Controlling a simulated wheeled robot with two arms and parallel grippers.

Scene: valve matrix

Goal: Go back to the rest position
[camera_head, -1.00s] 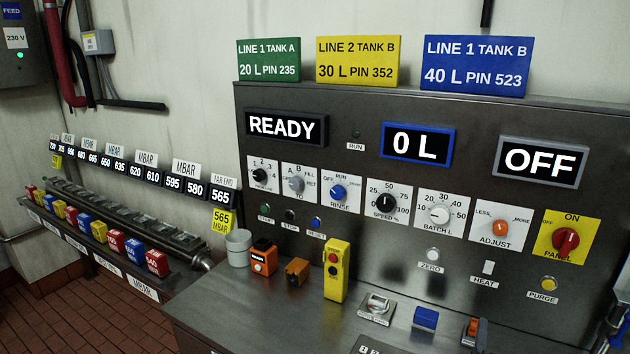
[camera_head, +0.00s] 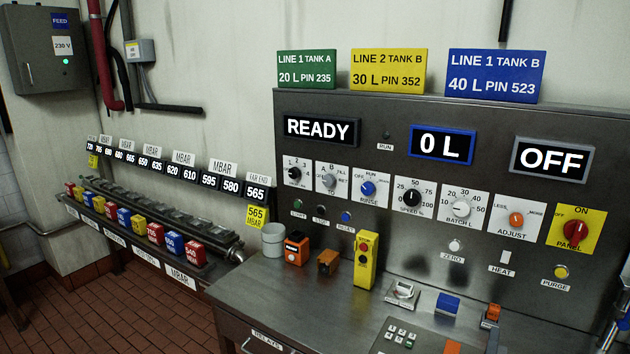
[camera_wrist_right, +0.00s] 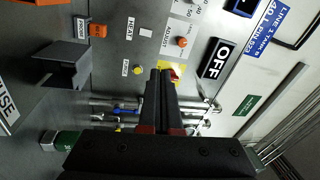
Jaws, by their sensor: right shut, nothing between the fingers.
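My right gripper (camera_wrist_right: 160,75) shows in the right wrist view, its two dark fingers together with nothing between them. In that view the fingertips overlap the red panel knob (camera_wrist_right: 175,75) on its yellow plate; I cannot tell how far apart they are. The head view shows the same red panel knob (camera_head: 575,233) at the right of the console with no gripper over it. I cannot make out the right gripper in the head view. My left gripper is in neither view.
The grey console (camera_head: 330,104) has displays reading READY, 0 L and OFF. On its desk stand a yellow button box (camera_head: 365,262), an orange box (camera_head: 296,249) and a grey cup (camera_head: 273,240). A valve row (camera_head: 180,223) runs along the left wall. Tiled floor (camera_head: 90,318) is open at lower left.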

